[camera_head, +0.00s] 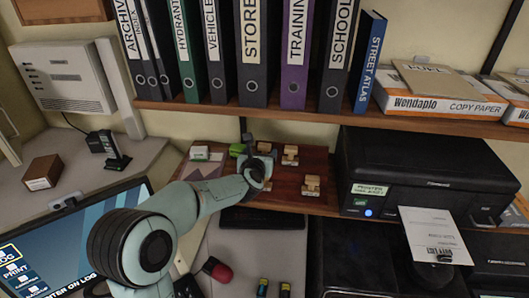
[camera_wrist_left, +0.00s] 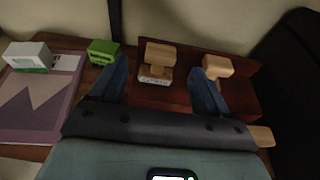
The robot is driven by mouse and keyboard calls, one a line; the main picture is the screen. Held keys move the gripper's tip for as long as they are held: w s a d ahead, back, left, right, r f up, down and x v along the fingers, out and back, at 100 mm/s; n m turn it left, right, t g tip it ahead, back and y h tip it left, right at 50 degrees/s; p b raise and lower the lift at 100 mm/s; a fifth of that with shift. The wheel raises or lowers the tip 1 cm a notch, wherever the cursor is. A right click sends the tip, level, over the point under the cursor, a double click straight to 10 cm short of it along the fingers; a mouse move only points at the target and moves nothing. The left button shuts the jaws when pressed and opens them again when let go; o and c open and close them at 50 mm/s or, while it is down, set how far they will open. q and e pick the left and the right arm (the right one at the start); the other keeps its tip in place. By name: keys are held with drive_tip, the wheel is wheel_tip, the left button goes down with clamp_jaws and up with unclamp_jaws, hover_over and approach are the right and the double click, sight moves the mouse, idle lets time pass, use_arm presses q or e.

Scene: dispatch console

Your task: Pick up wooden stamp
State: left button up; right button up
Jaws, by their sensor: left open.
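Several wooden stamps stand on the brown wooden shelf. One wooden stamp (camera_wrist_left: 157,72) with a pale label on its base stands between the two blue fingers in the left wrist view, a little beyond them, with clear space on both sides. A second wooden stamp (camera_wrist_left: 217,66) is partly behind the right finger; it also shows in the head view (camera_head: 290,154). A third stamp (camera_head: 311,186) stands nearer the front, and only a piece shows past the gripper in the wrist view (camera_wrist_left: 262,135). My left gripper (camera_head: 261,163) is open and empty. My right gripper is out of view.
A green box (camera_wrist_left: 103,52) and a white box (camera_wrist_left: 28,57) stand left of the stamps, the white one by a purple-grey booklet (camera_wrist_left: 40,105). A black printer (camera_head: 425,175) closes off the right. Binders (camera_head: 252,50) stand on the upper shelf (camera_head: 330,117) above.

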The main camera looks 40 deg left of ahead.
sight(264, 147)
use_arm(q)
drive_tip(key=p+x, duration=0.1)
drive_tip(key=x, duration=0.2)
drive_tip(key=p+x, duration=0.1)
drive_tip(key=x, duration=0.2)
drive_tip(key=shift+w+d+r, duration=0.15)
drive_tip(key=shift+r, duration=0.1)
drive_tip(key=shift+w+f, duration=0.1)
drive_tip(key=shift+w, duration=0.05)
drive_tip(key=shift+s, duration=0.5)
drive_tip(key=c, duration=0.9)
drive_tip(key=shift+c, duration=1.2)
use_arm(e)
drive_tip(key=shift+t, duration=0.3)
drive_tip(key=w+r, duration=0.2)
drive_tip(key=w, duration=0.1)
drive_tip(key=shift+w+r, duration=0.2)
drive_tip(key=shift+r, duration=0.2)
